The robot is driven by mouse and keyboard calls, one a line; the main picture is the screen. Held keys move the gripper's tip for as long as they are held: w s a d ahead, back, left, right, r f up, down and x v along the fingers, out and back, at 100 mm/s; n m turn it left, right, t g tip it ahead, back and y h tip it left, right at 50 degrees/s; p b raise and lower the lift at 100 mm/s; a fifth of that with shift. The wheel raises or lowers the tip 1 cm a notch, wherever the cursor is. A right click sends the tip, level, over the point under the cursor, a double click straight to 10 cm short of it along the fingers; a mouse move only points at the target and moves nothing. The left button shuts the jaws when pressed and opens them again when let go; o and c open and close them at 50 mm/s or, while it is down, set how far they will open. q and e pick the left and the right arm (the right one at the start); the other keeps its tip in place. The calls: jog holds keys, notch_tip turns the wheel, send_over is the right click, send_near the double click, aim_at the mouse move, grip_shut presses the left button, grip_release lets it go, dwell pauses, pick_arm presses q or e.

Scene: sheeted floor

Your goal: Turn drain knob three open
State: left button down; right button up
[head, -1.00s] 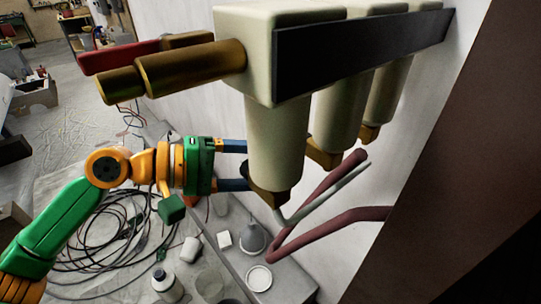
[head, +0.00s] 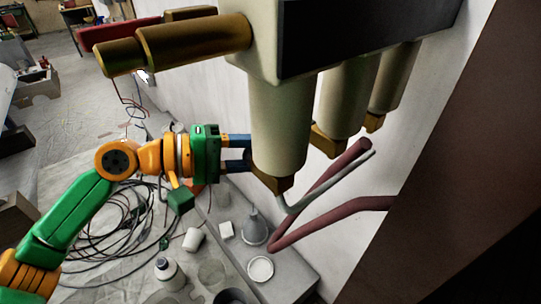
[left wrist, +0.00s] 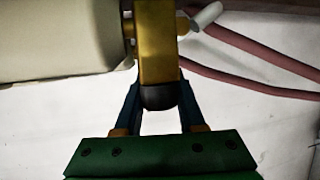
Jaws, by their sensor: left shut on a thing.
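Three cream filter bowls hang in a row under a dark-faced head; the nearest bowl (head: 280,120) has a brass drain fitting (head: 271,183) at its lower end. In the left wrist view this fitting (left wrist: 157,45) ends in a dark rounded drain knob (left wrist: 160,98). My left gripper (head: 247,153) has its blue fingers on both sides of this knob and is shut on it. In the head view the knob is mostly hidden by the fingers and bowl. I cannot read any number on it. My right gripper is not in view.
A grey hose (head: 325,183) leads off the nearest fitting, beside dark red pipes (head: 322,226). Brass pipes (head: 190,45) jut left above my arm. A grey funnel (head: 256,230), a white dish (head: 260,268) and a bottle (head: 168,269) sit below. Black cables lie on the sheeted floor.

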pick_arm(q)
jog(key=shift+s+a+r+m+h+b, duration=0.1)
jog(key=shift+r+m+h+b, duration=0.25)
jog(key=shift+m+h+b, duration=1.8)
jog(key=shift+s+a+r+n+h+b, duration=0.1)
jog(key=shift+r+n+h+b, duration=0.6)
jog(key=shift+b, duration=3.15)
jog(key=shift+a+r+m+h+b, duration=0.1)
jog(key=shift+m+h+b, duration=1.55)
jog(key=shift+b, duration=1.35)
jog(key=shift+n+h, duration=0.3)
jog(key=c, duration=0.5)
grip_release()
jog(key=shift+d, duration=0.1)
